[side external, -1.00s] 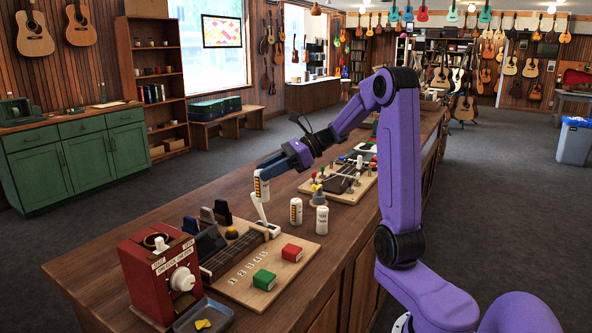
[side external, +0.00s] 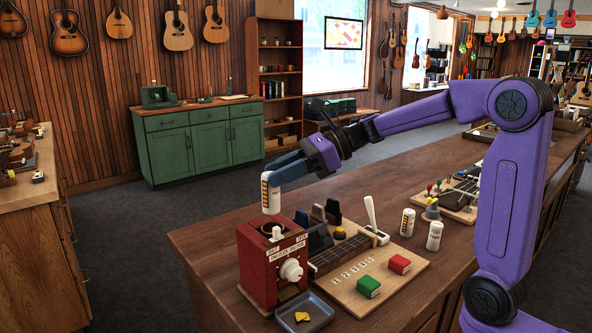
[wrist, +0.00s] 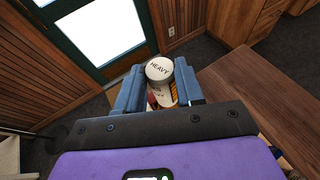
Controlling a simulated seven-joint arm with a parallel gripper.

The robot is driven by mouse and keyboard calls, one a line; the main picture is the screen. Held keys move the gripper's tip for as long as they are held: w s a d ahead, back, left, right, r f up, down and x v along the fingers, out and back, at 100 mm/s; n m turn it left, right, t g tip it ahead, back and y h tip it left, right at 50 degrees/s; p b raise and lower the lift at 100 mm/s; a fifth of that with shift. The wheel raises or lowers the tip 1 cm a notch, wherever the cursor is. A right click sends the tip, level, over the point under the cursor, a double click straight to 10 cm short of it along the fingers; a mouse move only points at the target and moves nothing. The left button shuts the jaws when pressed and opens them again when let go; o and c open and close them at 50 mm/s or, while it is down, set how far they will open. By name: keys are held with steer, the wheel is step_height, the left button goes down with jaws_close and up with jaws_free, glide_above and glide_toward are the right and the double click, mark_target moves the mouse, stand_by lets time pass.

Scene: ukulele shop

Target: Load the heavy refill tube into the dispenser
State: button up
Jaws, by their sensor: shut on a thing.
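The heavy refill tube (side external: 270,193) is white with an orange-marked label. My gripper (side external: 278,176) is shut on it and holds it upright above the dispenser. In the wrist view the tube's cap (wrist: 159,69) reads "HEAVY" and sits between my blue fingers. The dispenser (side external: 271,262) is a red box with a white dial on its front and a round opening (side external: 272,230) on top. The tube's lower end is just above the top of the dispenser. Whether it touches the opening, I cannot tell.
Two other white tubes (side external: 407,222) (side external: 434,236) stand on the counter to the right. A grey tray (side external: 318,323) with yellow picks lies before the dispenser. A wooden board (side external: 385,291) with a fretboard, a green block (side external: 368,287) and a red block (side external: 399,264) is beside it.

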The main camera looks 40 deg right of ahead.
steer(key=shift+f, duration=2.8)
steer(key=shift+f, duration=0.55)
steer(key=o, duration=0.7)
steer(key=shift+o, duration=0.2)
steer(key=v, duration=1.1)
steer(key=shift+s, duration=0.1)
